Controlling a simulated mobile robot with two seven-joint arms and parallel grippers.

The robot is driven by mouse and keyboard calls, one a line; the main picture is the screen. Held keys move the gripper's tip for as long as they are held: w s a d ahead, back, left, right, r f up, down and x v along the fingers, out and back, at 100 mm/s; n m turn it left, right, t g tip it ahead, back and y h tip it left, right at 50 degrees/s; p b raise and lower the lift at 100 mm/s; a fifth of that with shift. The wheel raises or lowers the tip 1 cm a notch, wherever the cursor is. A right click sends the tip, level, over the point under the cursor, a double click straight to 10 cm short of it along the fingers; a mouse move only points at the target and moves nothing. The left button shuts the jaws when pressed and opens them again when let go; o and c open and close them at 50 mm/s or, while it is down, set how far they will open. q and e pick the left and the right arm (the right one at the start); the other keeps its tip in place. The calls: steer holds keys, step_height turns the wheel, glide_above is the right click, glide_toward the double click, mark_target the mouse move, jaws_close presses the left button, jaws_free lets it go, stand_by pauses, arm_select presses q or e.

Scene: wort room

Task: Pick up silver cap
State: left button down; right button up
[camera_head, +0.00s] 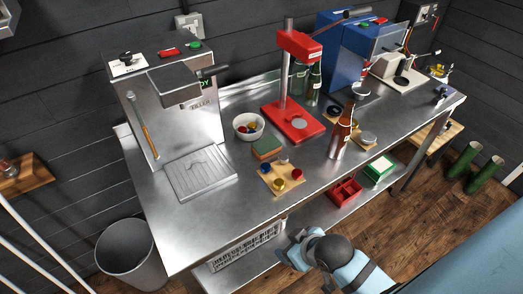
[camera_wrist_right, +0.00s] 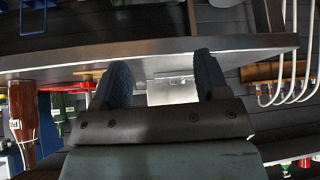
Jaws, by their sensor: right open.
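A small wooden block (camera_head: 268,178) lies near the front edge of the steel table and carries several small caps. The silver cap (camera_head: 283,158) sits at its back edge. A gold cap (camera_head: 278,185), a red cap (camera_head: 297,174) and a blue cap (camera_head: 268,165) are on the block too. My right gripper (camera_head: 288,254) is below and in front of the table's front edge, apart from the block. In the right wrist view its two fingers (camera_wrist_right: 162,80) are spread with nothing held between them. My left gripper is not in view.
A brown bottle (camera_head: 341,137) stands right of the block. The steel table's (camera_head: 225,205) front left is clear. A red bin (camera_head: 345,191) sits on the lower shelf.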

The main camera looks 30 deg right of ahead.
step_height(320, 180, up, 4)
steer(key=w+n+g, duration=0.2)
step_height(320, 180, up, 9)
steer(key=n+g+h, duration=0.2)
steer(key=n+g, duration=0.3)
steer(key=n, duration=0.9)
glide_above(283, 157)
step_height(283, 157, down, 8)
steer(key=shift+s+p, duration=0.1)
steer(key=shift+p, duration=0.5)
steer(key=shift+f+p, duration=0.7)
steer(key=shift+f, duration=2)
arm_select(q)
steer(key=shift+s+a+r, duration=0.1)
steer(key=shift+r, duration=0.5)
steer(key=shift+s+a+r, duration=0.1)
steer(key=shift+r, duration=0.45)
arm_select(e)
steer(key=c, duration=1)
